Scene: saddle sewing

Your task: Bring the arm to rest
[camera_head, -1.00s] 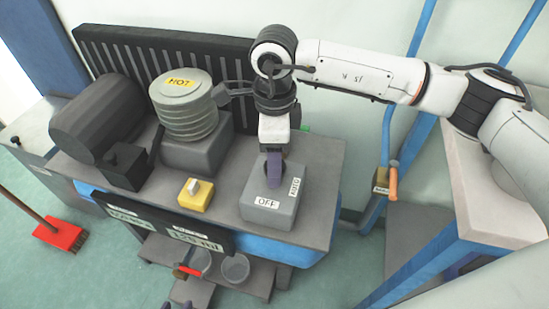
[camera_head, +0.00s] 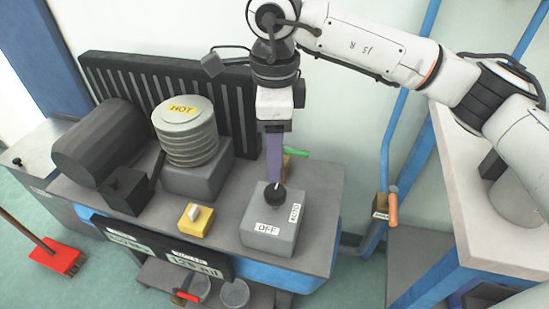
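My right arm comes in from the right, and its gripper (camera_head: 274,180) points straight down over the grey switch box (camera_head: 268,239). Its purple finger is seen edge-on, so the gap between the fingers is hidden. The fingertip appears just above or behind the black knob (camera_head: 276,197); I cannot tell whether they touch. The knob sits on top of the box, between an OFF label (camera_head: 267,229) and an AUTO label (camera_head: 295,213). A thin pale mark on the knob faces the back. My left gripper is not in view.
A ribbed cylinder marked HOT (camera_head: 189,135), a dark motor drum (camera_head: 95,140) and a yellow switch block (camera_head: 195,220) stand on the grey bench. A black finned radiator (camera_head: 240,95) is behind. A white-topped table (camera_head: 455,190) stands right. Open air lies above the bench.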

